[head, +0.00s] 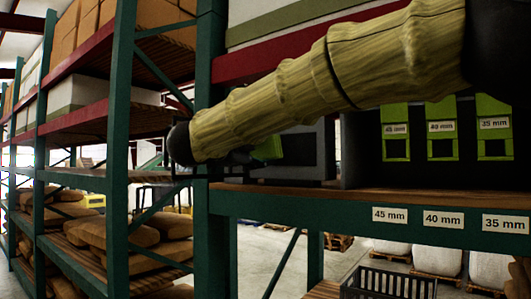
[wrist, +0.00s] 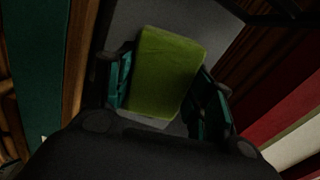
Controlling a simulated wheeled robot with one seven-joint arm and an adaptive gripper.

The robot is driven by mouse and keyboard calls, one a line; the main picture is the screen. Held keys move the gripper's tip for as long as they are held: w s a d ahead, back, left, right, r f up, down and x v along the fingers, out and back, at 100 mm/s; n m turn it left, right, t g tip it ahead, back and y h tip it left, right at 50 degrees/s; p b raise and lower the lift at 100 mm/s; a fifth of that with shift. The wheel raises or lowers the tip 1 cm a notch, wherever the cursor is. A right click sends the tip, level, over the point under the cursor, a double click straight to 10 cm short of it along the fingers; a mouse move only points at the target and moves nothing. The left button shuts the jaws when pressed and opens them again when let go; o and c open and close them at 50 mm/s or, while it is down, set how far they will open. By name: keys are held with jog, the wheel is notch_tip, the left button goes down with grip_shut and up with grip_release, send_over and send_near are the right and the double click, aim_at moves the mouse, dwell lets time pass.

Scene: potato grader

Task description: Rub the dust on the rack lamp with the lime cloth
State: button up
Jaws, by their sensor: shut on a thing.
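The lime cloth (wrist: 165,72) is a folded, block-like pad held between the two teal-padded fingers of my gripper (wrist: 163,88) in the wrist view. In the head view a small part of the cloth (head: 268,148) shows below my sleeved arm, in front of a dark grey box-like unit on the rack shelf. My gripper (head: 240,156) is mostly hidden there by the arm. In the wrist view a plain grey surface lies behind the cloth; I cannot tell whether they touch. I cannot make out the rack lamp or its dust in either view.
A green rack upright (head: 210,200) stands close to my gripper. The wooden shelf (head: 370,197) carries a dark panel with lime-framed slots (head: 442,130) and size labels. Sacks (head: 115,235) fill the left rack's lower shelves. A black crate (head: 385,284) is below right.

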jog(key=shift+v, duration=0.95)
jog(key=shift+b+v, duration=0.45)
jog(key=shift+v, duration=1)
